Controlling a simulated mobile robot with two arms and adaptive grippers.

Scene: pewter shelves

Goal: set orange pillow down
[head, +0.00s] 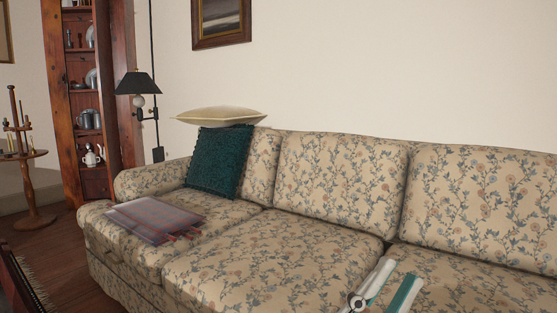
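No orange pillow shows in this view. A pale cream pillow (221,115) lies flat at the top of the sofa's back, above a dark teal pillow (218,161) that leans in the left corner. My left gripper (401,271) shows in part at the bottom, right of the middle, in front of the sofa seat. Its two white and teal fingers stand apart, and I see nothing held between them. The rest of it is cut off by the lower edge. My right gripper is not in view.
The floral sofa (265,255) fills the middle and right; its middle seat is clear. A folded plaid blanket (155,219) lies on the left seat. A black-shaded lamp (138,84), a wooden shelf (77,57) and a small round table (24,155) stand at left.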

